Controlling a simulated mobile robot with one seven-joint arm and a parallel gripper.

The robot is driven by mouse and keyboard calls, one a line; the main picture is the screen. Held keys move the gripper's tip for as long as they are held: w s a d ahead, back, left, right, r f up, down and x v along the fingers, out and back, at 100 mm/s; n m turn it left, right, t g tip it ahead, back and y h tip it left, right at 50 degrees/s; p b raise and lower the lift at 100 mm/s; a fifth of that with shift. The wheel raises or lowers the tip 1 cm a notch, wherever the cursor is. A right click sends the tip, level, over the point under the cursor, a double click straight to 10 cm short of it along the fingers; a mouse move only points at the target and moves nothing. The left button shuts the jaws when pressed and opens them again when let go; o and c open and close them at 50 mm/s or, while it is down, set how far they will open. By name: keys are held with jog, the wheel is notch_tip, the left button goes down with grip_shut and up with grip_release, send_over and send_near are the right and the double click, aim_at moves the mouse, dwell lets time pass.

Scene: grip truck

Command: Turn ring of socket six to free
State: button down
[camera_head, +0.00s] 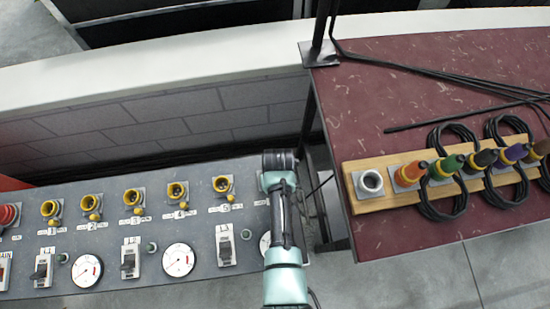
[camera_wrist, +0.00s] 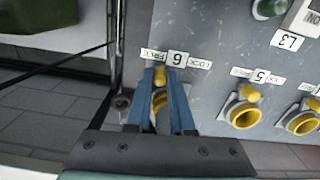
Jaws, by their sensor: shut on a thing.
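In the wrist view, socket six (camera_wrist: 158,99) is yellow, on the grey panel under the "6" label (camera_wrist: 176,59). The FREE label (camera_wrist: 153,54) is left of the 6 and the LOCK label (camera_wrist: 200,63) is right of it. The yellow knob (camera_wrist: 160,75) of its ring stands under the labels, closer to FREE than to LOCK. My gripper (camera_wrist: 161,77) has its two blue fingers on either side of this knob and is shut on it. The fingers partly hide the socket. In the head view, my arm covers socket six and the fingertips.
Socket five (camera_wrist: 243,115) with its own yellow knob is to the right in the wrist view. In the head view, gauges and switches line the panel (camera_head: 140,262). A red table (camera_head: 450,70) on the right bears a wooden rack (camera_head: 380,205) of coloured plugs and black cables.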

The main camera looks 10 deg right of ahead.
jog(key=shift+w+d, duration=0.1)
jog(key=shift+w, duration=0.05)
dwell(0.4)
jog(key=c, duration=0.8)
grip_release()
notch_tip(320, 180, up, 13)
jog(key=shift+p, duration=0.95)
